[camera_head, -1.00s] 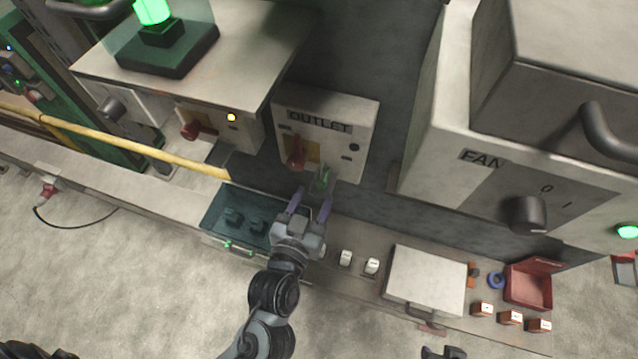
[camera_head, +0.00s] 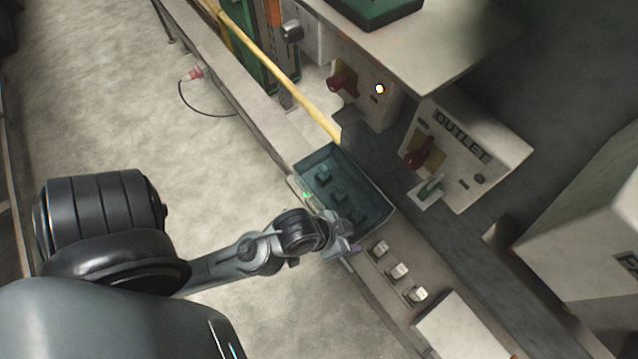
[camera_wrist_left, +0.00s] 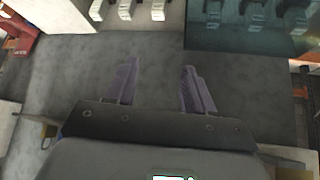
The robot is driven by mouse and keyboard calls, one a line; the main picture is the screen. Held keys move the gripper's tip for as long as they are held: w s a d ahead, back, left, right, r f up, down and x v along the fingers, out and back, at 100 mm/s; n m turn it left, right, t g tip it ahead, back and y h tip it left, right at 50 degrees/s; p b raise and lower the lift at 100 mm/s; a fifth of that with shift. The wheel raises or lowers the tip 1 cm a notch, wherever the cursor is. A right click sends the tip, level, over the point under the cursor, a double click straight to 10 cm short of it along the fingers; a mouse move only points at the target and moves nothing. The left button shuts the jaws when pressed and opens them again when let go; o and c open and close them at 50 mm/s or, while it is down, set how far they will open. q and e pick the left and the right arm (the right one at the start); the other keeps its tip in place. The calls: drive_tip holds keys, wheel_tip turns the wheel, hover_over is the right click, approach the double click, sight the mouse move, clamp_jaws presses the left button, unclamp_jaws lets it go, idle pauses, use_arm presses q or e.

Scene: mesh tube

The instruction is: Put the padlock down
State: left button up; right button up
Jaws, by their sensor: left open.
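Three small pale, padlock-like pieces stand in a row on the ledge, the nearest to my gripper being one pale piece (camera_head: 380,248); which is the task's padlock I cannot tell. The row also shows at the top of the left wrist view, with a pale piece (camera_wrist_left: 126,9) in the middle. My left gripper (camera_head: 349,246) is by the ledge's front edge, between the teal tray (camera_head: 384,204) and the row. In the left wrist view the left gripper (camera_wrist_left: 160,88) is open, with nothing between its fingers. My right gripper is not in view.
The teal tray holds several dark blocks. The outlet box (camera_head: 497,160) stands behind, with a red handle (camera_head: 419,152) and a green piece (camera_head: 430,188) on its front. A yellow bar (camera_head: 285,80) ends near the tray. A pale box (camera_head: 462,328) lies beyond the row.

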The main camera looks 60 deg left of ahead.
use_arm(q)
drive_tip(key=s+a+f+g+y, duration=0.1)
drive_tip(key=s+a+f+g, duration=0.2)
drive_tip(key=s+a, duration=0.1)
drive_tip(key=shift+s+a+y, duration=0.3)
drive_tip(key=shift+s+a, duration=0.1)
drive_tip(key=shift+s, duration=0.2)
drive_tip(key=shift+r, duration=0.15)
